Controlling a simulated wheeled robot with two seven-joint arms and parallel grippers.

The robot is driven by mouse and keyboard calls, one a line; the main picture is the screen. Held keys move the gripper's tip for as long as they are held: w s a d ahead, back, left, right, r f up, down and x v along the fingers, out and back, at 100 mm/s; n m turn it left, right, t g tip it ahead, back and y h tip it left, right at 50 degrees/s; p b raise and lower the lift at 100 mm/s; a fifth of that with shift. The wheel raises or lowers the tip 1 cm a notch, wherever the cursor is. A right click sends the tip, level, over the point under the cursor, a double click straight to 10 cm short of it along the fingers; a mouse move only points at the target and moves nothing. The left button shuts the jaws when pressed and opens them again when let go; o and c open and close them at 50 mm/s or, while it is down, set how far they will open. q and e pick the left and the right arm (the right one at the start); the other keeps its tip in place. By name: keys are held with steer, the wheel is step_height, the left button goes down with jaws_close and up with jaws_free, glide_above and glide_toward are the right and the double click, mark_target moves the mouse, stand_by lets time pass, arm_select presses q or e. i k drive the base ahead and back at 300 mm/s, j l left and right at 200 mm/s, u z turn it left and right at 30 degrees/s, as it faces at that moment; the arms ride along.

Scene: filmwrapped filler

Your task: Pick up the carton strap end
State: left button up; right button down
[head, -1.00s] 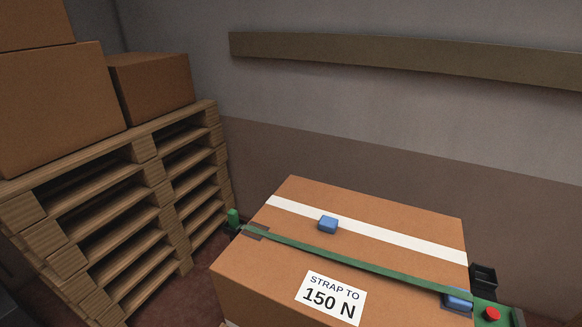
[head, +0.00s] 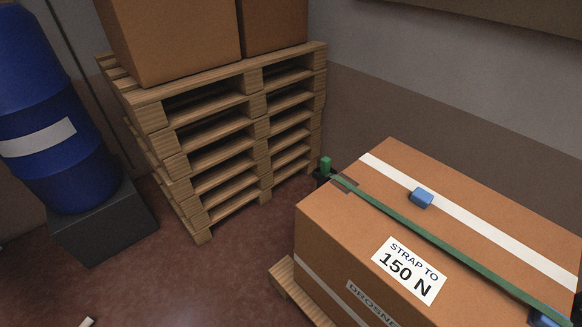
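A large brown carton (head: 335,237) stands at the right in the head view, on a wooden pallet (head: 286,285). A green strap (head: 421,236) runs over its top from the far left edge toward the lower right. A small green piece (head: 325,166) sticks up just beyond the carton's left corner; I cannot tell whether it is the strap end. A blue block (head: 422,197) sits on the white tape on the carton top. Another blue part (head: 543,319) shows at the lower right edge. Neither gripper is in view.
A stack of wooden pallets (head: 262,113) bearing brown boxes (head: 172,40) stands behind, left of the carton. A blue drum (head: 52,120) stands on a dark block (head: 103,226) at the far left. The reddish floor (head: 215,275) between is mostly clear.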

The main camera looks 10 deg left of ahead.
mark_target(326, 162)
steer(key=i+j+z, duration=0.2)
steer(key=j+z, duration=0.25)
steer(key=i+j+z, duration=0.1)
steer(key=j+z, duration=0.8)
steer(key=j, duration=0.2)
steer(key=j+z, duration=0.45)
steer(key=k+j+z, duration=0.2)
steer(key=j+z, duration=0.25)
steer(key=j, duration=0.15)
